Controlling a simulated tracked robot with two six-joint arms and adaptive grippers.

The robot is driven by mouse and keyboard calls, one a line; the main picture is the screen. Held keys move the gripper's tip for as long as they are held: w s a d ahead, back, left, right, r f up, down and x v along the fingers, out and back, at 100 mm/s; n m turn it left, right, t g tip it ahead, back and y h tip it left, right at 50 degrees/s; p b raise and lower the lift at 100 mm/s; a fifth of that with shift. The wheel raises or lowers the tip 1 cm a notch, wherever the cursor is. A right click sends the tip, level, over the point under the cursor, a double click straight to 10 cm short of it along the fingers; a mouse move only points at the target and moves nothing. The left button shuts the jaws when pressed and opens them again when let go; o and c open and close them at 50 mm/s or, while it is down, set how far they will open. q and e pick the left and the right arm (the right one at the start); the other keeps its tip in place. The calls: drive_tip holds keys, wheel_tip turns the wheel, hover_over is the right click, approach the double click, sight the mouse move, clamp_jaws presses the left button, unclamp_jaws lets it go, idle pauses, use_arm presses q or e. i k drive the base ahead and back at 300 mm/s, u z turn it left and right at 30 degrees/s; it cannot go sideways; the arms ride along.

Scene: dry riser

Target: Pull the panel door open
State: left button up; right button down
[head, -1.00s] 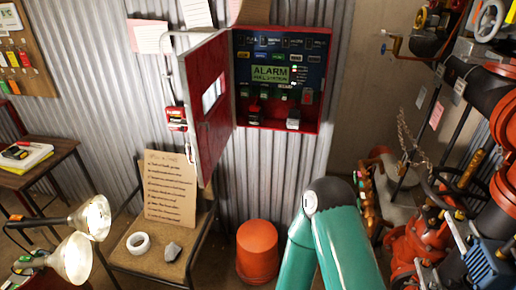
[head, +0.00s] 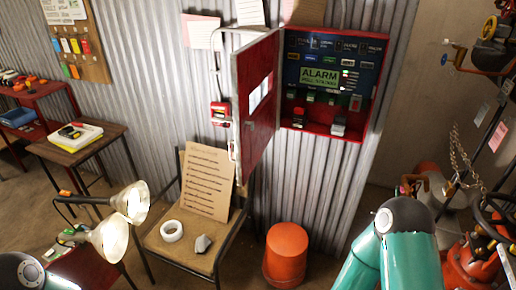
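The red panel door (head: 259,105) stands wide open in the head view, swung out from the left side of the red alarm panel box (head: 298,122). A pale window shows in the door. The blue panel face (head: 325,52) inside, with its ALARM label, buttons and switches, is exposed. No gripper touches the door in this view. Neither of my grippers is in view; my teal arm shows at the bottom right and a part of my other arm at the bottom left.
An orange bucket (head: 286,254) stands below the panel. A chair (head: 183,255) holds a cardboard sign (head: 207,180), a tape roll (head: 172,231) and a grey lump. Lamps (head: 131,203) stand at lower left. Red pipework (head: 470,262) and a chain crowd the right.

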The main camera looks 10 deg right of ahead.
sight(262, 58)
drive_tip(key=i, duration=0.9)
drive_tip(key=u, duration=0.05)
